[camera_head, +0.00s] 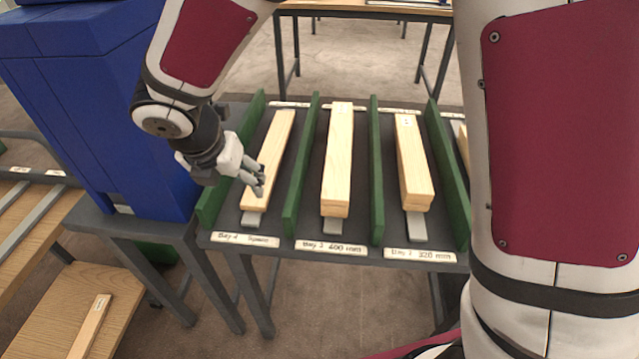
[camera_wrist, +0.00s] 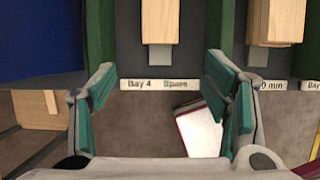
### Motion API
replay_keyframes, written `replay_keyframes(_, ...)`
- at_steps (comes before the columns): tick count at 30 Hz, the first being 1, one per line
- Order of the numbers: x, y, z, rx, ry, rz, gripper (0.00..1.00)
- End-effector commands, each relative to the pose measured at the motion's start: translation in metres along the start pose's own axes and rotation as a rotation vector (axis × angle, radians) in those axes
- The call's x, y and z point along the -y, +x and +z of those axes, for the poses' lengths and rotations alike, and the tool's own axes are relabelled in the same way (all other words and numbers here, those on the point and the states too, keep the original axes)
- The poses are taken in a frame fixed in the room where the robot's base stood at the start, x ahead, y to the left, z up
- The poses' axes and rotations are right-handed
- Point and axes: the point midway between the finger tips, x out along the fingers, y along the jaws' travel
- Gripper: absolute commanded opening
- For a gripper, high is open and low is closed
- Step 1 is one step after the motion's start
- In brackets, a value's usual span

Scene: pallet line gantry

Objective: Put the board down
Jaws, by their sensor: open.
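A pale wooden board (camera_head: 272,158) lies lengthwise in the left bay, labelled "Bay 4 Spare" (camera_head: 245,239), resting on a grey strip. Its near end also shows at the top of the wrist view (camera_wrist: 160,20). My gripper (camera_head: 258,183) is at the near left part of this board in the head view. In the wrist view my gripper (camera_wrist: 165,95) is open, its green-padded fingers wide apart, with nothing between them. The fingers are in front of the bay's front edge in that view.
Green dividers (camera_head: 302,165) separate the bays. Boards lie in the 400 mm bay (camera_head: 337,155) and the 320 mm bay (camera_head: 413,165). A blue cabinet (camera_head: 110,110) stands close on the left. A loose board (camera_head: 90,328) lies on a low wooden surface at lower left.

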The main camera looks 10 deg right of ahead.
Motion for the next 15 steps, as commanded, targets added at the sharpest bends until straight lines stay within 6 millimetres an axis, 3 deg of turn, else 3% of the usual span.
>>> replay_keyframes(5, 0.004, -0.002, 0.002, 0.003, 0.019, -0.004, 0.7)
replay_keyframes(8, 0.022, -0.012, 0.012, 0.017, 0.126, -0.025, 0.7)
replay_keyframes(11, 0.06, -0.032, 0.026, 0.041, 0.354, -0.063, 0.7)
replay_keyframes(15, 0.132, -0.07, 0.036, 0.076, 0.807, -0.117, 0.7)
